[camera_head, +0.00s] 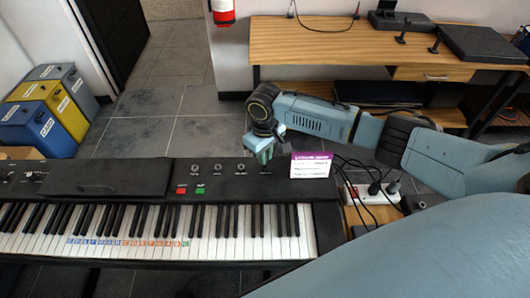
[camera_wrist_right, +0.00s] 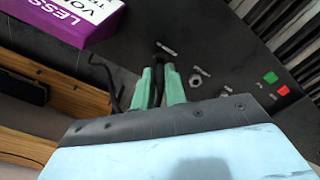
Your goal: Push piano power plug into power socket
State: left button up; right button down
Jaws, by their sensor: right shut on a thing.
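The black piano (camera_head: 120,185) with its keyboard stands in front of me, and its top panel also shows in the wrist view (camera_wrist_right: 215,55). My right gripper (camera_head: 263,155) is over the back right part of that panel. In the wrist view its green fingers (camera_wrist_right: 160,82) are shut on a dark plug (camera_wrist_right: 158,90), mostly hidden between them. The fingertips are close to the panel, beside a labelled round jack (camera_wrist_right: 195,79). I cannot tell whether the plug is inside a socket. A black cable (camera_wrist_right: 110,78) curves beside the fingers. My left gripper is not in view.
A purple and white box (camera_head: 311,165) stands on the piano's right end, close to my right gripper. A white power strip (camera_head: 372,191) with black plugs and cables lies right of the piano. A wooden desk (camera_head: 330,50) stands behind. Bins (camera_head: 45,105) stand at left.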

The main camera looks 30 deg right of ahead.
jog(key=shift+f+b, duration=0.4)
jog(key=shift+f, duration=0.75)
dwell(0.6)
jog(key=c, duration=1.4)
grip_release()
jog(key=shift+o, duration=0.2)
notch_tip(320, 180, up, 14)
jog(key=p, duration=0.1)
jog(key=shift+f, duration=0.25)
